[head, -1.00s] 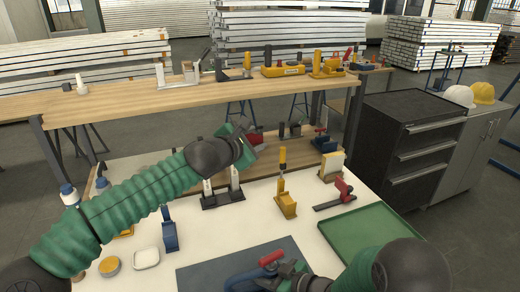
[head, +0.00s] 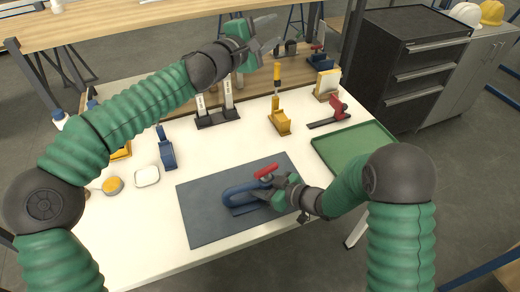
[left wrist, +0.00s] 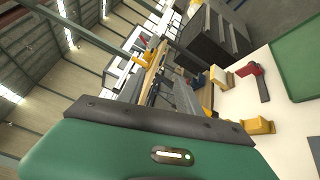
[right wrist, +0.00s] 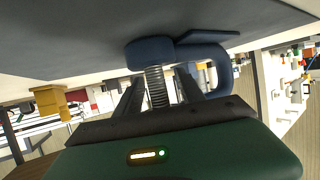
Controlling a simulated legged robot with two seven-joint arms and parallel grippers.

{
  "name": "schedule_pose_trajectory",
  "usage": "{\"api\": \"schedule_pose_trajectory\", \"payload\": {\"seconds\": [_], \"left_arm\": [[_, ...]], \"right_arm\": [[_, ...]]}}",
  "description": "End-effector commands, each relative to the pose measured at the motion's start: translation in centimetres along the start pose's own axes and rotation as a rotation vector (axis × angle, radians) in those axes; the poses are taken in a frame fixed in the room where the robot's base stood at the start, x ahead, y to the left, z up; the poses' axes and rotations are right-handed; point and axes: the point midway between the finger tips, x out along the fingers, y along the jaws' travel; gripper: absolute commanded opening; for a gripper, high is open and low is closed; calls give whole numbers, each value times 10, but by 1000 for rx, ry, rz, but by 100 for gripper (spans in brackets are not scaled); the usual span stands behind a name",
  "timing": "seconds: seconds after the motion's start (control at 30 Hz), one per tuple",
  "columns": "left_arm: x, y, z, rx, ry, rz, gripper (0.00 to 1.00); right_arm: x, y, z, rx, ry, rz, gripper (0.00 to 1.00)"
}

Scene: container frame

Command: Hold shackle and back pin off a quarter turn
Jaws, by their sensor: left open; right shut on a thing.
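The blue shackle (head: 236,196) lies on the dark grey mat (head: 205,215), its bow to the left. A red pin handle (head: 266,171) stands out on its far side. My right gripper (head: 283,192) is shut on the shackle near its open end. In the right wrist view the blue shackle (right wrist: 214,68) and a threaded pin (right wrist: 157,87) show by the fingers; the exact grip is partly hidden. My left gripper (head: 266,32) is open and empty, raised well away, beyond the mat's far edge. It also shows in the left wrist view (left wrist: 165,85).
A green tray (head: 352,148) lies right of the mat. A red clamp (head: 335,112), a yellow clamp (head: 279,122), a white-and-black stand (head: 217,117) and a blue clamp (head: 167,150) stand behind it. A white dish (head: 146,176) is at left. The front table strip is clear.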

Motion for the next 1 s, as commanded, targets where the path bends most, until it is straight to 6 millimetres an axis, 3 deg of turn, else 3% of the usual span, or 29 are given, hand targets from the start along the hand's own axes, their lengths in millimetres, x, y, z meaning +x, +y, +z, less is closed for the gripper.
{"api": "schedule_pose_trajectory", "payload": {"seconds": [0.03, 0.1, 0.2, 0.3, 0.4, 0.5, 0.63, 0.77, 1.0], "left_arm": [[0, -7, 24, 211, -92, -16, 41], [-8, -31, 55, 540, -249, -69, 41], [-36, -86, 76, 974, -494, -200, 41], [-82, -140, 65, 1317, -746, -384, 41], [-134, -174, 36, 1521, -962, -574, 41], [-174, -187, 12, 1613, -1112, -716, 41], [-197, -194, -1, 1644, -1195, -797, 41], [-193, -211, -2, 1643, -1205, -802, 41], [-174, -266, 0, 1640, -1203, -800, 41]], "right_arm": [[0, 1, 0, -1, 0, 2, 0], [0, 1, 0, -1, 0, 2, 0], [0, 1, 0, -1, 0, 2, 0], [0, 1, 0, -1, 0, 2, 0], [0, 1, 0, 0, -1, 2, 0], [0, 1, 0, 0, -1, 2, 0], [0, 0, 0, 0, -1, 1, 0], [0, 0, 0, 0, 0, 0, 0], [0, 0, 0, -1, 0, -1, 0]]}}
